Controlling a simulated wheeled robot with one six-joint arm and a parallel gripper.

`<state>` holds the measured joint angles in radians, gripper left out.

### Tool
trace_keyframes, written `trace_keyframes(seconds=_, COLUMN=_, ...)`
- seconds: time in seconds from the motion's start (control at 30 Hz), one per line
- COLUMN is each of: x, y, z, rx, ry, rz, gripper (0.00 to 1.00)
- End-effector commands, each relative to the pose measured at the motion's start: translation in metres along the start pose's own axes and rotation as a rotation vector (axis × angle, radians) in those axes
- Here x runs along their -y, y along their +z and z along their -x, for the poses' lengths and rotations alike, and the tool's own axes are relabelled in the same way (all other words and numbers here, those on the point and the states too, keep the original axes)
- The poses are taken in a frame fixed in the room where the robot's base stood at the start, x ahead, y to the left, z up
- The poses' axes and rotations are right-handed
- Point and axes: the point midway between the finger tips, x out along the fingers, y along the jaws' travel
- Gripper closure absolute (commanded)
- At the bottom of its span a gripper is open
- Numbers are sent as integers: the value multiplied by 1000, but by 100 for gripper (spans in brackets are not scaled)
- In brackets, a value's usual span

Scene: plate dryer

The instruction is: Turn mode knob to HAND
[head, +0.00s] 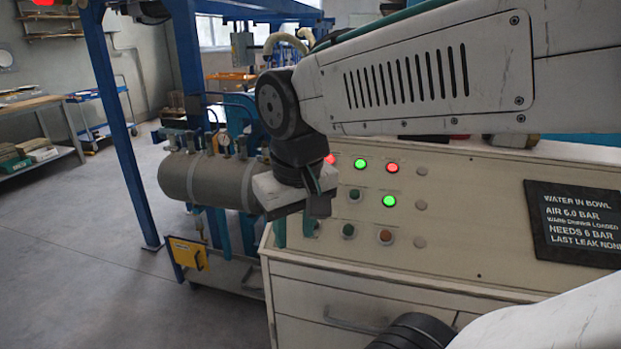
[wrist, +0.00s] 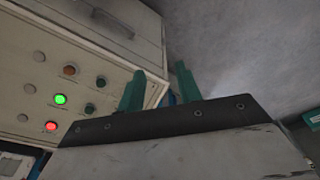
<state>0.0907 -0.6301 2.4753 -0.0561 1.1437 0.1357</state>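The control panel (head: 455,225) is a cream sloped face with rows of lights and round controls. A round dark control (head: 354,195) sits in its middle row, and it also shows in the wrist view (wrist: 91,108). Its pointer and label are too small to read, so I cannot tell whether it is the mode knob or which way it is set. My gripper (head: 296,230) is over the panel's left edge, hiding part of it. In the wrist view its two green fingers (wrist: 159,70) stand apart with nothing between them, to the right of the controls.
A green button (head: 348,230) and an orange button (head: 385,236) are in the bottom row. Lit green (head: 389,201) and red (head: 392,168) lamps are close by. A black sign (head: 575,226) is at right. A grey tank (head: 205,180) stands behind left; floor is open at left.

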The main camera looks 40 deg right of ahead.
Motion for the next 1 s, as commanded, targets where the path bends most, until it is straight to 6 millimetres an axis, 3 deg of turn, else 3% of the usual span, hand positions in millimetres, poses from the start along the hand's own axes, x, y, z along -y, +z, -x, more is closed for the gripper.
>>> trace_keyframes(seconds=0.03, x=-13, y=-25, z=-2, rx=-8, ry=25, rz=-84, gripper=65)
trace_keyframes(seconds=0.2, x=-71, y=-114, z=-14, rx=-76, ry=108, rz=-393, gripper=65)
trace_keyframes(seconds=0.3, x=-110, y=-156, z=-27, rx=-121, ry=144, rz=-548, gripper=65)
trace_keyframes(seconds=0.4, x=-146, y=-187, z=-40, rx=-158, ry=171, rz=-669, gripper=65)
trace_keyframes(seconds=0.6, x=-186, y=-217, z=-57, rx=-201, ry=194, rz=-795, gripper=65)
trace_keyframes(seconds=0.77, x=-194, y=-222, z=-72, rx=-206, ry=197, rz=-812, gripper=65)
trace_keyframes(seconds=1.0, x=-204, y=-225, z=-109, rx=-205, ry=197, rz=-811, gripper=65)
